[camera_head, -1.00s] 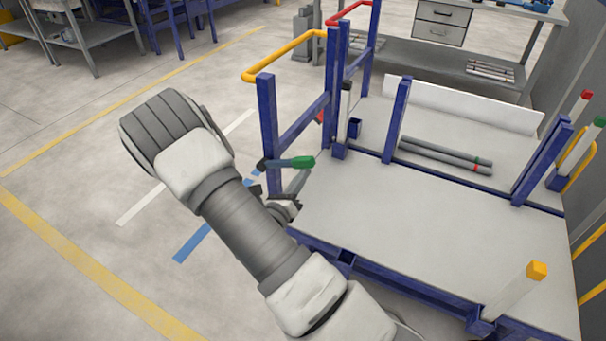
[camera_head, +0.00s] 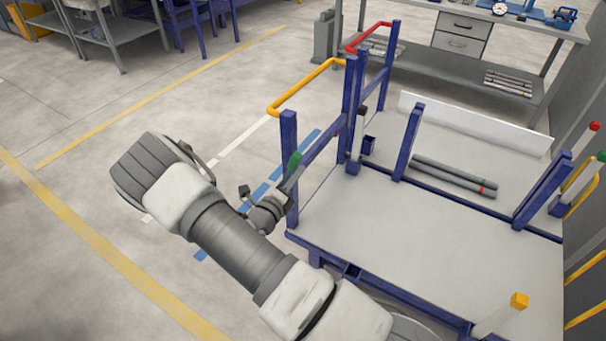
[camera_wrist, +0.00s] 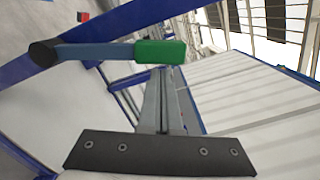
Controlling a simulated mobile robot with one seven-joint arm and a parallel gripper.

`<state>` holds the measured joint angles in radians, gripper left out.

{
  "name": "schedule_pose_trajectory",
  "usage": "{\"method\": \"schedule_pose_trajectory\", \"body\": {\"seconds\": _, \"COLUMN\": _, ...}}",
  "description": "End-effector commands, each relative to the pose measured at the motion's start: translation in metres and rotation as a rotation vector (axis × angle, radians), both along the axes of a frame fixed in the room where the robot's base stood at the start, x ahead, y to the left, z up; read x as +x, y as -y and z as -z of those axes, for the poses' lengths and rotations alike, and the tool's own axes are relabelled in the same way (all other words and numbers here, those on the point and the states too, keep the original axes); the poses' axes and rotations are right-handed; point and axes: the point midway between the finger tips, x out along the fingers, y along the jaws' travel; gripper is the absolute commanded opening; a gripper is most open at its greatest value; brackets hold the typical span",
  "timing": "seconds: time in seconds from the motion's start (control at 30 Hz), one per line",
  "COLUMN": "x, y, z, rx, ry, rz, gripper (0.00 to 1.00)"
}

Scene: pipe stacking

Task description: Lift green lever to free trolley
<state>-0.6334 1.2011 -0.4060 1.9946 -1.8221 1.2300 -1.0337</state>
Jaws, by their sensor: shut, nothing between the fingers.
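The green lever grip (camera_head: 294,160) stands beside the near blue corner post of the trolley (camera_head: 430,228), pointing steeply upward. In the wrist view the green grip (camera_wrist: 160,52) is on a blue-grey arm that runs left to a dark round end. My gripper (camera_head: 296,175) is shut with nothing between its fingers. Its tips are right by the underside of the green grip in the wrist view (camera_wrist: 163,72); whether they touch it I cannot tell. The lever's lower part is hidden behind my gripper in the head view.
Two grey pipes (camera_head: 453,176) lie on the trolley bed behind blue uprights. A yellow handle rail (camera_head: 305,88) and a red one (camera_head: 366,36) rise on its left side. A grey workbench (camera_head: 460,70) stands behind. Floor left of the trolley is clear.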

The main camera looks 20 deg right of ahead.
Motion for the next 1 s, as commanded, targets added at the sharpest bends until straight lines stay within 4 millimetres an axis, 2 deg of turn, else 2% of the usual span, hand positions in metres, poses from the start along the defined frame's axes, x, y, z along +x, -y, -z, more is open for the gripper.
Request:
{"method": "schedule_pose_trajectory", "body": {"seconds": 0.53, "x": 0.0063, "y": -0.0048, "z": -0.0043, "rx": 0.001, "ry": 0.003, "rz": -0.001, "gripper": 0.00}}
{"method": "schedule_pose_trajectory", "body": {"seconds": 1.0, "x": 0.0018, "y": -0.0052, "z": 0.0000, "rx": 0.001, "ry": 0.002, "rz": 0.001, "gripper": 0.00}}
